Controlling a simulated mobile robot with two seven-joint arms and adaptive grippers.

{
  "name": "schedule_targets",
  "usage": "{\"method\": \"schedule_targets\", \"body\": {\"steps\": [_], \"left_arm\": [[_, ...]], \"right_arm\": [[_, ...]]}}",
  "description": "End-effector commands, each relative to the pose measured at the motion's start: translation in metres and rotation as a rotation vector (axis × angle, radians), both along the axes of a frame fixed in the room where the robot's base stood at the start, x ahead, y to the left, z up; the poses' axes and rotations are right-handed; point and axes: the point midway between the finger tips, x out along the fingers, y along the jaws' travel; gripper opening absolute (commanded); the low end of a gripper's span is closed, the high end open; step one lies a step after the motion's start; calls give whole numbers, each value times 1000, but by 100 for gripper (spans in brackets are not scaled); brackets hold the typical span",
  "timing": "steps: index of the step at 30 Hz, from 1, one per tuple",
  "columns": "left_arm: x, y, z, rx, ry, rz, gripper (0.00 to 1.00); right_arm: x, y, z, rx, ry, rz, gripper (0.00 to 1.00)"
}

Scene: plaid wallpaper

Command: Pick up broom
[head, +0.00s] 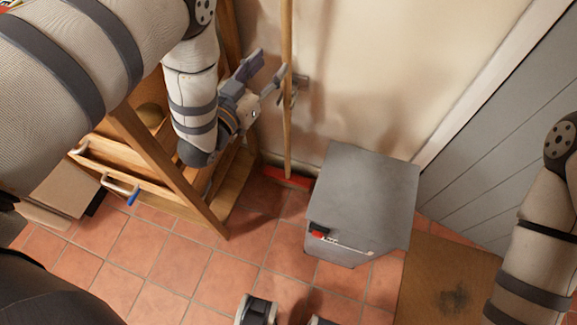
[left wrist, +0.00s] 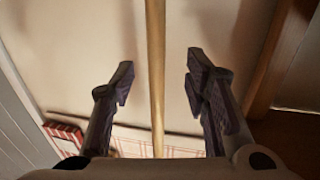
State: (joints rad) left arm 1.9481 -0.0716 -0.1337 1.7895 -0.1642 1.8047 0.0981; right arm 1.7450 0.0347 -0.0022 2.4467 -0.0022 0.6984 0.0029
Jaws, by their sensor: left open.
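The broom stands upright by the cream wall, with a long wooden handle (head: 287,130) and a red head (head: 287,178) on the floor. My left gripper (head: 268,72) is open beside the upper handle in the head view. In the left wrist view, the handle (left wrist: 156,70) runs vertically between the two spread fingers of the left gripper (left wrist: 160,75), with a gap on both sides. I see no finger touching it. The broom's head cannot be made out in the wrist view.
A wooden shelf unit (head: 225,205) stands left of the broom, close to my left arm. A grey box (head: 365,185) stands just right of the broom head. A brown mat (head: 430,280) lies by the grey door (head: 510,140). Tiled floor (head: 205,270) is clear in front.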

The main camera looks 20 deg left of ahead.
Motion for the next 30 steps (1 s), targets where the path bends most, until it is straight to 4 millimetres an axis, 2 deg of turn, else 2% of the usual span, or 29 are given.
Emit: {"method": "schedule_targets", "body": {"steps": [12,20,26,30], "left_arm": [[63,-20,-7,0,4,0,42],[69,-21,-5,0,5,2,42],[68,-21,-5,0,5,2,0],[68,-21,-5,0,6,2,0]], "right_arm": [[-8,0,-9,0,24,1,33],[-7,0,-9,0,24,1,33],[-7,0,-9,0,24,1,33],[-7,0,-9,0,24,1,33]]}}
